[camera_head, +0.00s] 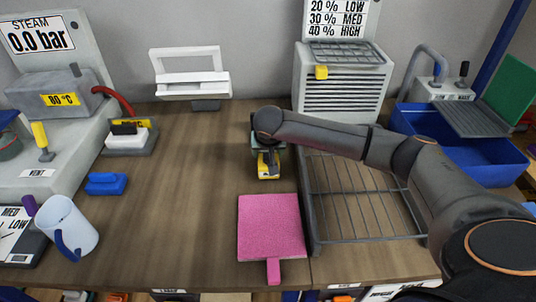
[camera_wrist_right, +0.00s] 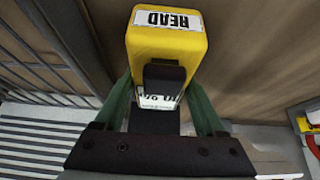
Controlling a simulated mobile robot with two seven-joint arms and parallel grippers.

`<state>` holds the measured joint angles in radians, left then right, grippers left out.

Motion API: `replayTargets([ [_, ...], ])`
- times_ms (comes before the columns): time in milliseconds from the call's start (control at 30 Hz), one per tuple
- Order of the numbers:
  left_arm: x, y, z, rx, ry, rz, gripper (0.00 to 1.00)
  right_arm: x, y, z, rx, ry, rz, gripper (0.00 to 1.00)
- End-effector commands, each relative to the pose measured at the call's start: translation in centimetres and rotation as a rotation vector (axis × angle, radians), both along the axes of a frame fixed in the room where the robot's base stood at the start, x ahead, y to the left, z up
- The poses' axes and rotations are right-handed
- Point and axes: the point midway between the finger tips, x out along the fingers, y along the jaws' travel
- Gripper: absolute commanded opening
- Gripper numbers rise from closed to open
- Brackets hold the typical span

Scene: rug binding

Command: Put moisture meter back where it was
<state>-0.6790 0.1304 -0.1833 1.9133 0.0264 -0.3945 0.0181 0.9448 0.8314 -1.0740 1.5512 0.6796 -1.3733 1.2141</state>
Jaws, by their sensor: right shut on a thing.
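The moisture meter (camera_head: 269,167) is a small yellow device with a dark part and a white label. In the right wrist view the meter (camera_wrist_right: 166,42) shows a "READ" label, and a second white label is partly hidden. My right gripper (camera_head: 265,148) is shut on it, with a green finger on each side in the right wrist view (camera_wrist_right: 160,92). The meter is over the wooden table, just beyond the pink board (camera_head: 270,225). I cannot tell whether it touches the tabletop. My left gripper is not in view.
A wire rack (camera_head: 362,205) lies right of the pink board, under my right arm. A vented box (camera_head: 342,80) with a percent sign stands behind. The table's centre-left is clear.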

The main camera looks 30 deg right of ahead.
Motion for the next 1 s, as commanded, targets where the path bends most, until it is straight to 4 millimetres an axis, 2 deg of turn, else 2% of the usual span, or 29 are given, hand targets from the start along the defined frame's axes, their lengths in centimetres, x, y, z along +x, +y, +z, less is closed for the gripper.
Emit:
replayTargets([
  [100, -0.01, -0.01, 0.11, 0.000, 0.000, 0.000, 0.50, 0.07, -0.02, -0.82, 0.000, -0.004, -0.001, 0.00],
  [467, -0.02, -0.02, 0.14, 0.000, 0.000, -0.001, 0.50, 0.02, 0.02, -1.25, 0.001, -0.003, -0.001, 0.00],
  [500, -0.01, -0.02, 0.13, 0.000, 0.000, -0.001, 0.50, 0.00, 0.01, -1.29, 0.000, -0.001, -0.002, 0.75],
  [733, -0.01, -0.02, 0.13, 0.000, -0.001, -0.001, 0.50, 0.01, -0.01, -1.25, 0.000, -0.002, -0.002, 1.00],
  [1000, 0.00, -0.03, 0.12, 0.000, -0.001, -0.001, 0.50, 0.04, -0.01, -1.04, 0.000, -0.004, -0.001, 1.00],
])
